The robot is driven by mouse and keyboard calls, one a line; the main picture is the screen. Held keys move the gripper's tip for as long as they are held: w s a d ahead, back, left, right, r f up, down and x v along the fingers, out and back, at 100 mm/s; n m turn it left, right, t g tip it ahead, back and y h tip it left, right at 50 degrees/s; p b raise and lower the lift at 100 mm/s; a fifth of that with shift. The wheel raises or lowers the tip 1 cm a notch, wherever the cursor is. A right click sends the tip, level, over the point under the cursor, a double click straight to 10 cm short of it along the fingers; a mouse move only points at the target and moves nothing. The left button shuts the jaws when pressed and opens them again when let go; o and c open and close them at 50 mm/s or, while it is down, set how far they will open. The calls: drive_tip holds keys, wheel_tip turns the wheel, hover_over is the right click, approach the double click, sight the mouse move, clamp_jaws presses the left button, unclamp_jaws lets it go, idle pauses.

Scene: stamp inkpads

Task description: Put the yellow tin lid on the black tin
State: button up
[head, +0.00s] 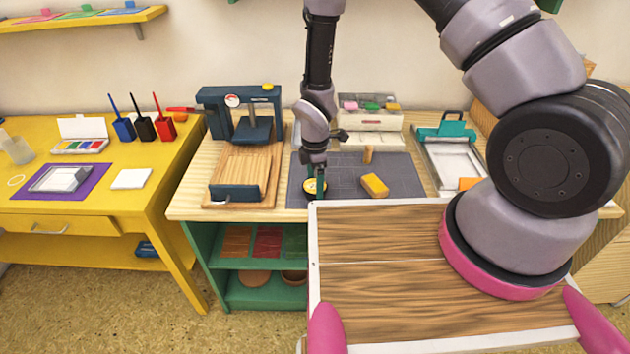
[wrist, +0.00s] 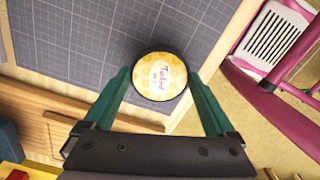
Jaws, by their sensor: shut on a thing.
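My gripper (head: 316,188) is low over the front left of the grey cutting mat, its green fingers shut on the yellow tin lid. The lid (wrist: 160,75) is round and yellow-patterned with a pale lettered centre, and sits between the two fingertips (wrist: 160,84) in the wrist view. In the head view the lid (head: 311,186) is small and partly covered by a finger. A dark rim shows around the lid; it may be the black tin below, mostly hidden. I cannot tell whether the lid touches the tin.
A yellow block (head: 374,186) and a small wooden piece (head: 368,155) stand on the grey mat (head: 405,180). A wooden press (head: 240,170) stands left, a teal-clamped frame (head: 452,165) right. A wood-topped tray (head: 385,235) is in front.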

drive_tip(key=shift+f, duration=0.45)
drive_tip(key=o, duration=1)
wheel_tip(320, 180, up, 11)
drive_tip(key=w+d+r+m+t, duration=0.1)
drive_tip(key=d+r+m, duration=0.3)
drive_tip(key=r, duration=0.4)
drive_tip(key=w+d+r+m+t+y, duration=0.1)
drive_tip(key=d+r+m, duration=0.25)
drive_tip(key=r, duration=0.45)
drive_tip(key=w+d+r+m+t, duration=0.1)
drive_tip(key=d+r+m, duration=0.3)
drive_tip(key=r, duration=0.4)
drive_tip(key=s+d+r+m+t, duration=0.2)
drive_tip(key=s+d+r+m, duration=0.3)
drive_tip(key=s+r+m, duration=0.2)
drive_tip(key=s+d+r+m+t+y, duration=0.1)
drive_tip(key=s+d+r+m+t, duration=0.1)
drive_tip(key=s+d+r+m, duration=0.4)
wheel_tip(320, 180, up, 5)
drive_tip(key=shift+s+d+r+m, duration=0.15)
drive_tip(key=shift+s+m, duration=0.3)
drive_tip(key=shift+s, duration=0.65)
